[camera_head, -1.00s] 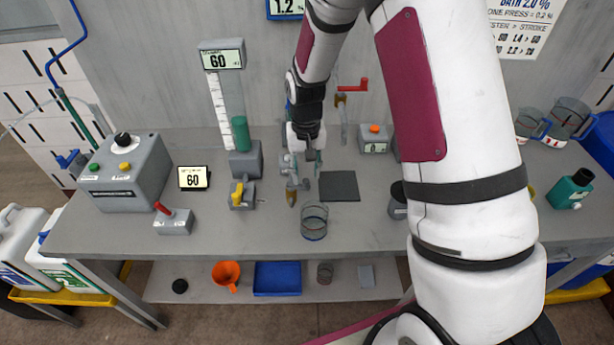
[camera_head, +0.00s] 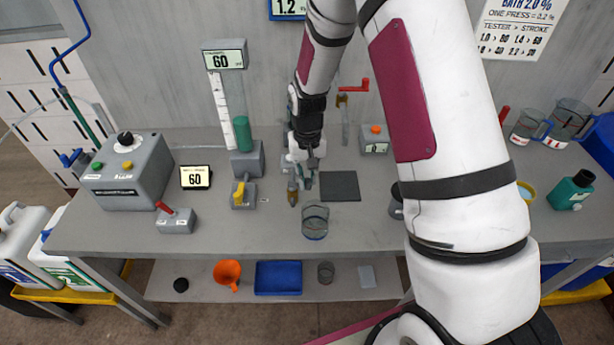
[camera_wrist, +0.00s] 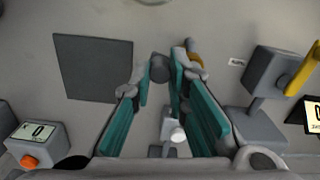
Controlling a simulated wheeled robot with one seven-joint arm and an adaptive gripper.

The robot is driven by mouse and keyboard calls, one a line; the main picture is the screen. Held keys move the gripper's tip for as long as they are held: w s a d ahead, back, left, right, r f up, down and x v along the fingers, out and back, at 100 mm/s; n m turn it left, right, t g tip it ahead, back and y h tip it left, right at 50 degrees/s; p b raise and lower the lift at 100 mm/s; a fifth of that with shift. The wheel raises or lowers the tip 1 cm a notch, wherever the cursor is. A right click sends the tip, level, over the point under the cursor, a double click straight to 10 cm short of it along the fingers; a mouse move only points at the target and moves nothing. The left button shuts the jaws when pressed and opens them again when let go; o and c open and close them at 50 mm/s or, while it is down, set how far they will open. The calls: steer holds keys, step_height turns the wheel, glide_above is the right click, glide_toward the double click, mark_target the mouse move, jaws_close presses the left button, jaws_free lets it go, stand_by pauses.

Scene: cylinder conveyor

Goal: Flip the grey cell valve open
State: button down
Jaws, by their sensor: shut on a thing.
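My gripper (camera_head: 303,170) is low over the middle of the bench, behind the glass beaker. In the wrist view its teal-padded fingers (camera_wrist: 160,80) are closed in around a rounded grey part (camera_wrist: 160,66), which I take for the handle of the grey cell valve. A brass-tipped spout (camera_wrist: 190,46) lies just beyond the fingertips; it also shows in the head view (camera_head: 293,196). The valve body is mostly hidden by my gripper, so I cannot tell how far the handle is turned. A grey fitting with a pale knob (camera_wrist: 172,132) shows between the fingers.
A dark square pad (camera_head: 340,186) lies to the right and a glass beaker (camera_head: 315,221) stands in front. A grey block with a yellow lever (camera_head: 240,193) is to the left, with a red-lever block (camera_head: 175,220) beyond. A red-handled tap (camera_head: 353,87) is behind.

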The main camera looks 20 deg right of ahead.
steer(key=n, duration=0.1)
steer(key=w+n+b, duration=0.1)
steer(key=n, duration=0.1)
steer(key=shift+d, duration=0.25)
steer(key=c, duration=1.6)
jaws_free()
steer(key=shift+o, duration=0.2)
steer(key=shift+r, duration=0.15)
step_height(320, 180, up, 12)
